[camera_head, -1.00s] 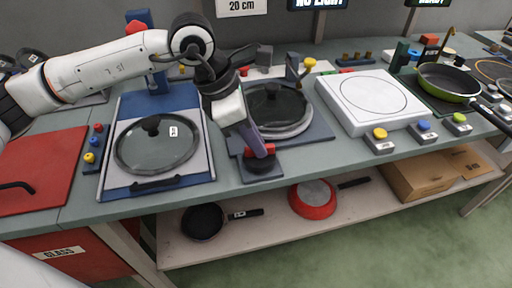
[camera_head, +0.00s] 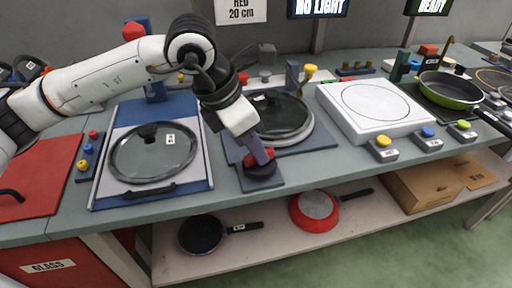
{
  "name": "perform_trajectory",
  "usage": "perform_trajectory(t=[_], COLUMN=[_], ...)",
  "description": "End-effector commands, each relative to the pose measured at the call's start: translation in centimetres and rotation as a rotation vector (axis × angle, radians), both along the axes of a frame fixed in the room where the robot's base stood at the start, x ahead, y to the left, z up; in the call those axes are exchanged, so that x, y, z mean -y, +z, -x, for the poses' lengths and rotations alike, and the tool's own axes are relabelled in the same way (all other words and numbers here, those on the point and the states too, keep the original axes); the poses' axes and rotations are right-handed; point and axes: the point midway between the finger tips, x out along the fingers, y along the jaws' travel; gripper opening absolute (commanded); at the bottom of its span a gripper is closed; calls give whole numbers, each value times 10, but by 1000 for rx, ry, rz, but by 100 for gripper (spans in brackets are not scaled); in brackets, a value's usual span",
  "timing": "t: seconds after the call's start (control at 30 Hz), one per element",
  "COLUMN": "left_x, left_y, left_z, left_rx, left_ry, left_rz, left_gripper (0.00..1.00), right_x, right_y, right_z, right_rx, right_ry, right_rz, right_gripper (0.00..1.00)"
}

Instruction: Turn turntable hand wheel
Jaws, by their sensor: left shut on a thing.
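The turntable (camera_head: 318,126) carries a dark pan with a glass lid (camera_head: 280,117) on a blue-grey base (camera_head: 322,139). The fingers hide part of the wheel. My right gripper is not in view.
A glass lid (camera_head: 153,154) lies on a tray at left, near a red panel (camera_head: 40,175). Pans (camera_head: 315,208) and a cardboard box (camera_head: 420,185) are on the lower shelf.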

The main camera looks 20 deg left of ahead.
Motion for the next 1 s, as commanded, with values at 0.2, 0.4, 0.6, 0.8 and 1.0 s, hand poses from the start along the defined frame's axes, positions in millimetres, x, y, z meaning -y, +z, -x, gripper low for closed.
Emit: perform_trajectory(t=[0.2,0.4,0.6,0.8,1.0], left_x=[0,0,-3,-13,-22], left_y=[1,0,10,45,78], left_z=[0,0,2,11,22], left_rx=[1,0,3,6,4], left_ry=[0,-1,-1,1,0], left_rz=[0,0,1,1,0], left_gripper=[30,30,30,30,30], right_x=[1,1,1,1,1], right_y=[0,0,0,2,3], right_z=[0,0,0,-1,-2], right_rx=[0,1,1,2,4], right_ry=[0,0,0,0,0], right_rz=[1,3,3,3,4], right_gripper=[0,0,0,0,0])
